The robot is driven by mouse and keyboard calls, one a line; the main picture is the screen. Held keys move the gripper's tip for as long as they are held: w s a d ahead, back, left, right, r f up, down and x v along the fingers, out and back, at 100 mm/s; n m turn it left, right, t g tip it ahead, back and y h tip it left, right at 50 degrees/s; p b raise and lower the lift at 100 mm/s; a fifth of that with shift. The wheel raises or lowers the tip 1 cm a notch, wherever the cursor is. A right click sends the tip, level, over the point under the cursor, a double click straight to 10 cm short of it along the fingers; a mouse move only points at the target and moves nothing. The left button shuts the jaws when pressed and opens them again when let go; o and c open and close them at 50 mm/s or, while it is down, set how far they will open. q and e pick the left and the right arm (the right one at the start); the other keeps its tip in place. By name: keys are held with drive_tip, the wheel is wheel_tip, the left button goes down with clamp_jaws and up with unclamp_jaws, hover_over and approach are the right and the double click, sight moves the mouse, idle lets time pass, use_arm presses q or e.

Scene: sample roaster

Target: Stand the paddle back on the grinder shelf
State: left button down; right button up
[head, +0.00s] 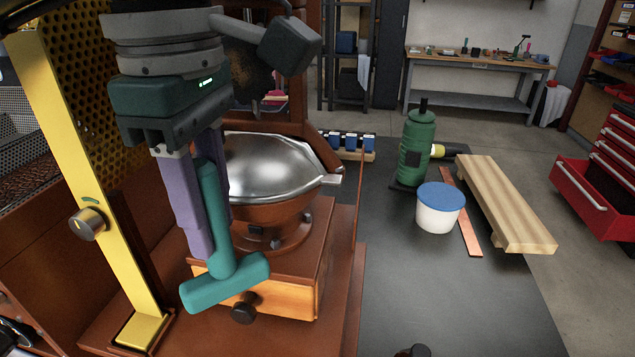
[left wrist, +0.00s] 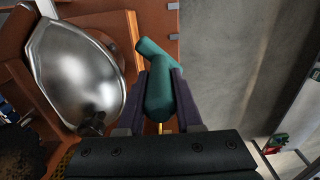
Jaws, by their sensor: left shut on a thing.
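The teal T-shaped paddle (head: 225,288) hangs with its crossbar down, slightly tilted, in the head view. It also shows in the left wrist view (left wrist: 157,92). My left gripper (head: 208,225) points down with its purple fingers shut on the paddle's stem. The paddle is in front of the grinder, a wooden box with a drawer (head: 285,298) and a silver bowl (head: 268,165) on top. The crossbar overlaps the drawer front in view; I cannot tell whether it touches anything. The brown shelf (head: 205,335) lies below. My right gripper is not in view.
A yellow post (head: 75,150) with a knob (head: 88,223) stands left of the paddle. On the dark bench (head: 400,285) to the right are a green canister (head: 416,150), a blue-lidded tub (head: 438,210) and a wooden plank (head: 505,205).

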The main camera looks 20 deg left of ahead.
sight(220, 259)
use_arm(q)
wheel_tip(220, 259, down, 4)
drive_tip(key=shift+s+d+f+b, duration=0.1)
drive_tip(key=shift+b, duration=1.15)
drive_tip(key=shift+f+b, duration=0.5)
drive_tip(key=shift+b, duration=0.05)
drive_tip(key=shift+f, duration=0.1)
